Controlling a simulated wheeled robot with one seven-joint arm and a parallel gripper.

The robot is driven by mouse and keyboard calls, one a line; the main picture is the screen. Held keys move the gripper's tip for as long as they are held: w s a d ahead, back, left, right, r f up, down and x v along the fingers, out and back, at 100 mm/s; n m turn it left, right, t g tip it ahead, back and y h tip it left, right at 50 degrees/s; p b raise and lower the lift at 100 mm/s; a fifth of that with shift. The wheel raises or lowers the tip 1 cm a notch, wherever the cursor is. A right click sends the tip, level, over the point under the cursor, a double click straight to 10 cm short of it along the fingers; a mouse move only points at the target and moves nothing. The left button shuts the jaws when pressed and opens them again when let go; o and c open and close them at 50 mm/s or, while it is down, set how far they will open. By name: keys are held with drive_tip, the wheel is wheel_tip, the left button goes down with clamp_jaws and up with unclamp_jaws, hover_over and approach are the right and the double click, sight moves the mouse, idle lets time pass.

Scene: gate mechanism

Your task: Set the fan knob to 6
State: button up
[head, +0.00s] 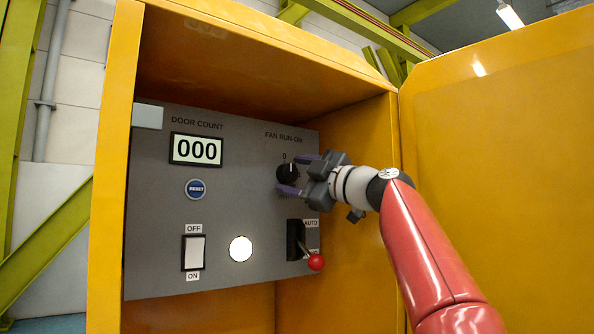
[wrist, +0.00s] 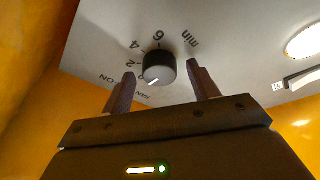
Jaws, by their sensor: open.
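The fan knob (head: 287,173) is a round black dial under the FAN RUN-ON label on the grey panel. In the wrist view the knob (wrist: 159,66) has a white pointer line aimed down-left, towards the FAN RUN-ON text and away from the 6 mark (wrist: 159,34). Marks 2, 4, 6 and "min" show around it; in the head view a 0 stands above it. My gripper (head: 291,174) is open at the knob, and in the wrist view its fingertips (wrist: 160,74) stand on either side of it with gaps. Contact is not visible.
A red-tipped lever (head: 315,262) sits below the knob, beside a round white light (head: 240,249). An OFF/ON switch (head: 194,252), a blue RESET button (head: 195,189) and a 000 display (head: 196,150) are to the left. Yellow cabinet walls (head: 365,160) enclose the panel.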

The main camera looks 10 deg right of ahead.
drive_tip(key=c, duration=1)
